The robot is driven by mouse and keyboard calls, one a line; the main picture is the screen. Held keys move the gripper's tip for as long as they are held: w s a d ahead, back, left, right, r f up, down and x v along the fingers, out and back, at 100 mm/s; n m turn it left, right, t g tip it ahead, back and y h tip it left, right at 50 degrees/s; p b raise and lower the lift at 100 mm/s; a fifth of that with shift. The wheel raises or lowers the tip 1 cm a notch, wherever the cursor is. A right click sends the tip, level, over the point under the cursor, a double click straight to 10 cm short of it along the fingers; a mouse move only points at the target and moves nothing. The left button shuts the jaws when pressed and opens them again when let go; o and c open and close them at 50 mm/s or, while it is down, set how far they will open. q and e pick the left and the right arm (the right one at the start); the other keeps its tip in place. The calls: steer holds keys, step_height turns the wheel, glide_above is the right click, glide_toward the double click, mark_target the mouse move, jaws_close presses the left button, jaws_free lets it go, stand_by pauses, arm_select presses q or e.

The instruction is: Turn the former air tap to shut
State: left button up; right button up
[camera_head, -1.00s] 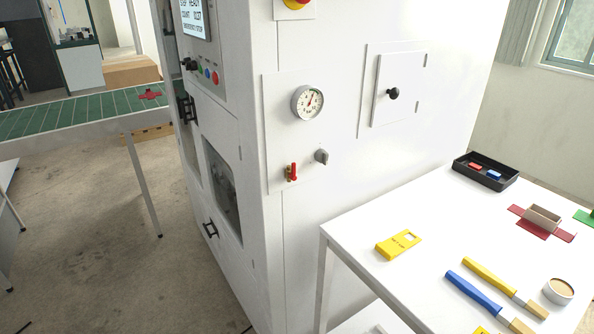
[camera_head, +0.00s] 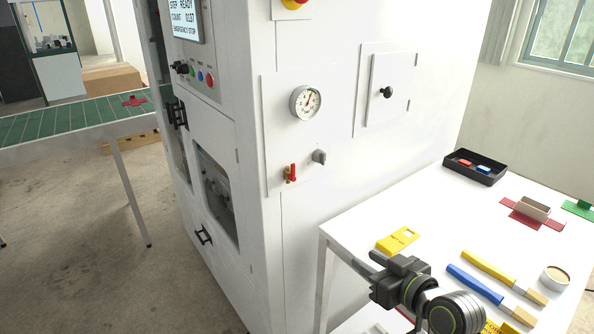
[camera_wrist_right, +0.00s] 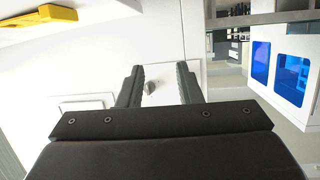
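The air tap (camera_head: 291,173) is a small brass valve with a red lever, low on the machine's white side panel. Its lever stands upright. A grey knob (camera_head: 319,157) sits to its right, and a pressure gauge (camera_head: 305,102) is above. My right gripper (camera_head: 372,264) is over the table's near left edge, below and right of the tap and well apart from it. In the right wrist view its two dark fingers (camera_wrist_right: 160,82) are spread with nothing held; a grey knob (camera_wrist_right: 151,87) shows far off between them. The red lever cannot be made out there. My left gripper is not in view.
The white table (camera_head: 440,237) stands right of the machine, with a yellow tag (camera_head: 397,240), blue-handled (camera_head: 474,283) and yellow-handled (camera_head: 490,267) tools, a cup (camera_head: 555,278) and a black tray (camera_head: 475,169). A small hatch (camera_head: 389,90) is above. Floor left of the table is clear.

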mark_target(294, 167)
steer(key=w+a+r+n+t+y, duration=0.1)
steer(key=w+a+r+y, duration=0.15)
steer(key=r, duration=0.25)
steer(key=w+a+r+n+t+y, duration=0.1)
steer(key=w+a+r, duration=0.15)
steer(key=r, duration=0.35)
steer(key=p+x, duration=0.1)
steer(key=x, duration=0.4)
steer(key=p+x, duration=0.1)
steer(key=x, duration=0.5)
steer(key=p+x, duration=0.1)
steer(key=x, duration=0.5)
steer(key=shift+f+p, duration=0.3)
steer(key=shift+p, duration=0.05)
steer(key=shift+d, duration=0.1)
jaws_close()
